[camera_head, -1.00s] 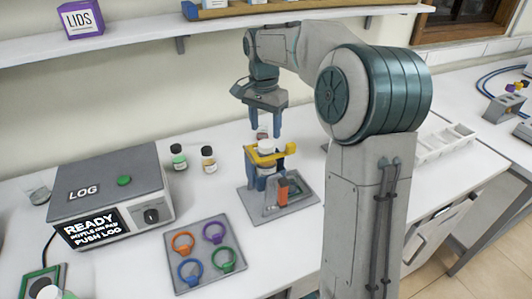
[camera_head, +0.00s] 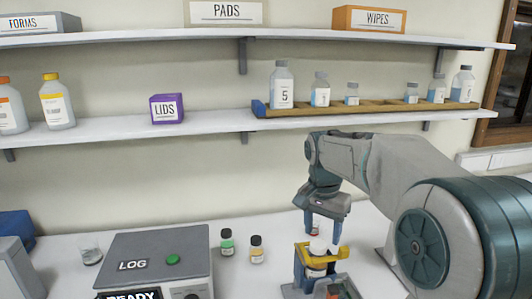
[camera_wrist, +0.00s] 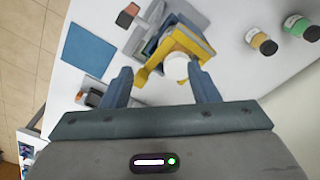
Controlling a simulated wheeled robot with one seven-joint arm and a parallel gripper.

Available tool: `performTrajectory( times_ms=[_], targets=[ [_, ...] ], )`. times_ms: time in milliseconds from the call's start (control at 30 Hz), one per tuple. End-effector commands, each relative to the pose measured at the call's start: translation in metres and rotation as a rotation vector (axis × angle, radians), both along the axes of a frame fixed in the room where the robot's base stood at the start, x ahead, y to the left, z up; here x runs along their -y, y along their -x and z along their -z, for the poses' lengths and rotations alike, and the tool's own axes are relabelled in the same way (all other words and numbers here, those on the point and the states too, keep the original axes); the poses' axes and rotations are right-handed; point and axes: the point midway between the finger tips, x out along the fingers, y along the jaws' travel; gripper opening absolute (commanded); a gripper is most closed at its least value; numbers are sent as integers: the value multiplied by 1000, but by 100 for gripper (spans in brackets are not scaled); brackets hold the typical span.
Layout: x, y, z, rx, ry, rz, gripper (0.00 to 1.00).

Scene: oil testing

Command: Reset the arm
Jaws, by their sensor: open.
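My gripper (camera_head: 323,225) is open and points down just above a bottle with a white cap (camera_head: 318,245). The bottle stands in a fixture with a yellow clamp (camera_head: 334,253). In the wrist view my gripper (camera_wrist: 160,74) has its two blue fingers spread wide with nothing between their tips. The white cap (camera_wrist: 176,67) and the yellow clamp (camera_wrist: 186,42) show just beyond the fingers. The gripper appears apart from the bottle. My arm stretches in from the right in the head view.
A LOG box (camera_head: 150,255) stands left of the fixture. A green-labelled bottle (camera_head: 227,242) and a yellow-labelled bottle (camera_head: 257,250) stand between them. Above, a lower shelf (camera_head: 215,124) holds a LIDS box (camera_head: 167,108) and a wooden rack (camera_head: 375,108) with several bottles.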

Motion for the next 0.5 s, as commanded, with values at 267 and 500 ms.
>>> performTrajectory(
  times_ms=[267, 500],
  targets=[
    [-1, 71, 4, 74, 39, -217, 55],
    [4, 132, 20, 141, 58, -393, 55]
  ],
)
